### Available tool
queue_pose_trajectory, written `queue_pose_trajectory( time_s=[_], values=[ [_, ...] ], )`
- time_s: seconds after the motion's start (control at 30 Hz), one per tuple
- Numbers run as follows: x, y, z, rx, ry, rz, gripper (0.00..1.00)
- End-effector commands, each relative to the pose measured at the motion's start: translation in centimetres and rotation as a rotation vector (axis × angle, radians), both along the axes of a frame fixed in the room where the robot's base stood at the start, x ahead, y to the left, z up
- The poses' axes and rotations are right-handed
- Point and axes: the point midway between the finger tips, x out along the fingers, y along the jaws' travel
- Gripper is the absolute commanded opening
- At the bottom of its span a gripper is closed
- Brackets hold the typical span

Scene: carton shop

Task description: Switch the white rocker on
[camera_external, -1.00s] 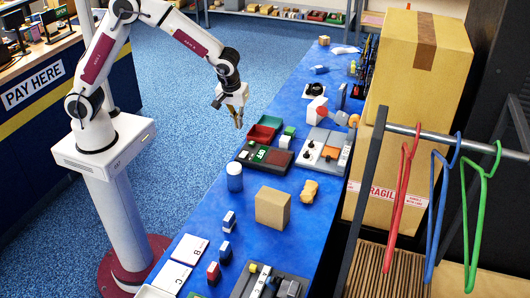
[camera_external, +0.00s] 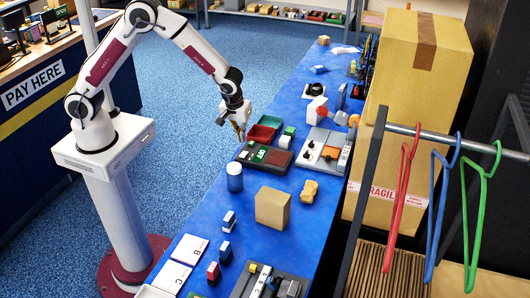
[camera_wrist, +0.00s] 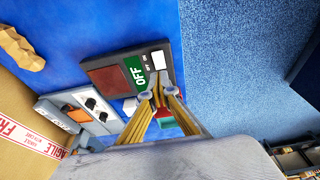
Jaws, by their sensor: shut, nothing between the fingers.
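The dark switch panel (camera_wrist: 115,54) carries a red-brown section, a green display (camera_wrist: 136,71) reading OFF, and a small white rocker (camera_wrist: 158,60) at its end, with small lettering beside it. In the external view the panel (camera_external: 264,164) lies near the left edge of the blue table, with the white rocker (camera_external: 243,154) at its left end. My gripper (camera_wrist: 157,82) is shut and empty, its tips pointing toward the rocker end of the panel. In the external view my gripper (camera_external: 241,138) is just above that end. Contact with the rocker cannot be told.
Red and green trays (camera_external: 266,127) and a white block (camera_external: 285,141) sit just behind the panel. A grey panel with knobs (camera_external: 322,152) stands to the right. A blue-and-white jar (camera_external: 235,178) and a cardboard box (camera_external: 272,208) stand in front.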

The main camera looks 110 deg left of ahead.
Motion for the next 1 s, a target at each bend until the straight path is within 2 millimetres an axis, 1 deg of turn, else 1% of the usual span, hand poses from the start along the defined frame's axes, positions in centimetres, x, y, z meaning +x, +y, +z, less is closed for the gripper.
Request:
queue_pose_trajectory(
  time_s=[0.03, 0.17, 0.3, 0.5, 0.7, 1.0],
  values=[
    [-0.1, 0.2, -0.8, -0.001, 0.004, 0.001, 0.0],
    [-0.1, 0.5, -2.3, -0.002, 0.003, 0.003, 0.0],
    [-0.1, 0.3, -4.1, -0.001, 0.004, 0.001, 0.0],
    [-0.1, 0.0, -5.7, -0.001, 0.002, 0.0, 0.0],
    [0.0, -0.1, -6.2, -0.001, 0.0, 0.0, 0.0],
    [0.0, -0.1, -6.3, 0.0, 0.0, 0.001, 0.0]
  ],
)
